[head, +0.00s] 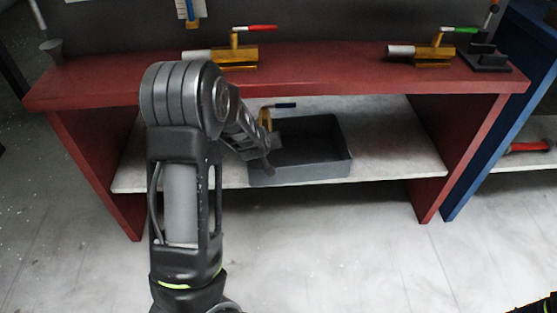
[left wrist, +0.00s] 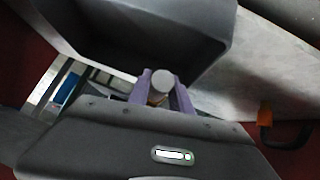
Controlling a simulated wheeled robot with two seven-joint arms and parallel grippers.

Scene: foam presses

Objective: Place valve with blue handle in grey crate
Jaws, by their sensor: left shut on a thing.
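The valve with the blue handle (head: 265,118) shows in the head view just beyond my left gripper, at the back left edge of the grey crate (head: 335,170). Its brass body is partly hidden by my arm and its dark blue lever points right. In the left wrist view my left gripper (left wrist: 162,88) is shut on the valve, whose round grey end (left wrist: 162,80) shows between the purple fingers. The crate (left wrist: 185,65) is right beyond the fingers there. I cannot tell whether the valve is over the crate or beside it.
The crate stands on a pale lower shelf (head: 395,150) under a red bench top (head: 330,82). A red-handled valve (head: 235,55) and a green-handled valve (head: 435,55) lie on top. The shelf right of the crate is clear. Red side panels bound the space.

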